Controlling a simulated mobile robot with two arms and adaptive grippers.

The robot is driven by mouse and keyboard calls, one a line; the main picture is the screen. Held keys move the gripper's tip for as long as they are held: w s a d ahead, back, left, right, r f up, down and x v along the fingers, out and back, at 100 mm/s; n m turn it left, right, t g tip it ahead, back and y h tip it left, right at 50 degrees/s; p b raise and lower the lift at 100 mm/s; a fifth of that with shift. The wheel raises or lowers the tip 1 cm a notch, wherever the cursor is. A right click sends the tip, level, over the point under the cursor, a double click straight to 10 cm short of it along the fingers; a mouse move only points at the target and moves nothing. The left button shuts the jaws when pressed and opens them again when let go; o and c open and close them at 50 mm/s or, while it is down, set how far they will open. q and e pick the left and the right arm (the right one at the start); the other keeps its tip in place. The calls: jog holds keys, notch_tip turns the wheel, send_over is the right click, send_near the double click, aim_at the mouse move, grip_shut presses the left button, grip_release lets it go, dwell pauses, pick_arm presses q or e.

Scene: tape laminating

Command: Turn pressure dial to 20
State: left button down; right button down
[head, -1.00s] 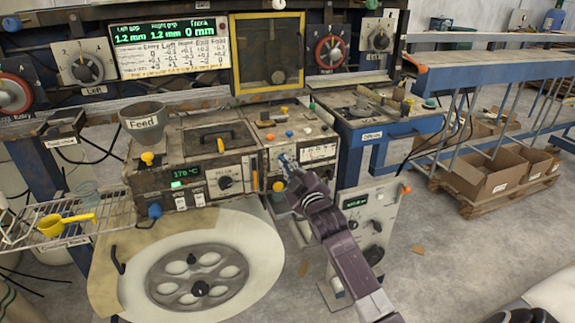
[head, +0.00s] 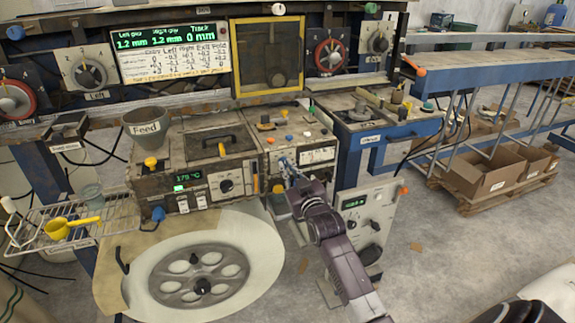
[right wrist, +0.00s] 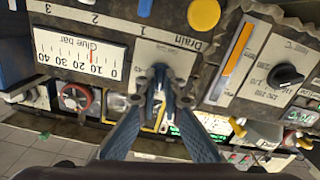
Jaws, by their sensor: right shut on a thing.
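My right gripper (head: 286,166) reaches the front panel of the laminating machine, just left of the white pressure gauge (head: 317,155). In the right wrist view, which shows the panel upside down, its fingertips (right wrist: 163,82) are closed together on a small pressure dial, mostly hidden by them, beside the "Drain" label. The "Glue bar" gauge (right wrist: 80,58) there runs from 0 to 40. Its red needle stands between 10 and 20, seemingly nearer 10.
A black temperature knob (right wrist: 285,76) and an orange strip (right wrist: 236,55) lie close to the gripper. A grey feed cup (head: 146,123) stands on the machine. A large grey reel (head: 198,277) is below. Cardboard boxes (head: 480,172) lie at the right.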

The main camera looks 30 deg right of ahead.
jog(key=shift+m+p, duration=0.35)
jog(key=shift+m, duration=0.75)
jog(key=c, duration=2.1)
grip_release()
jog(key=shift+s, duration=0.1)
jog(key=v, duration=1.1)
jog(key=shift+s+f, duration=0.1)
jog(key=shift+s, duration=0.25)
